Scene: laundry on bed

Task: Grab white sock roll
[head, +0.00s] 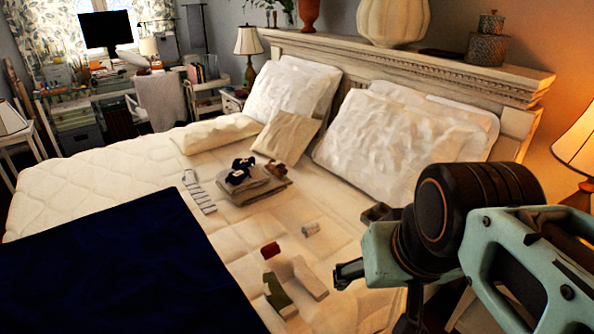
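A small whitish roll (310,229), which looks like the white sock roll, lies on the cream bedspread near the middle of the bed. Grey marks show on it. My gripper (358,243) is to the right of the roll in the picture and apart from it. Its two fingers are spread, with nothing visible between them. The roll is not hidden by the gripper.
Red-topped (270,250) and green (277,292) socks lie nearer. Folded grey cloths (262,190) with dark rolls on top and a striped sock (199,192) lie farther back. A navy blanket (120,265) covers the left front. White pillows (400,140) line the headboard.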

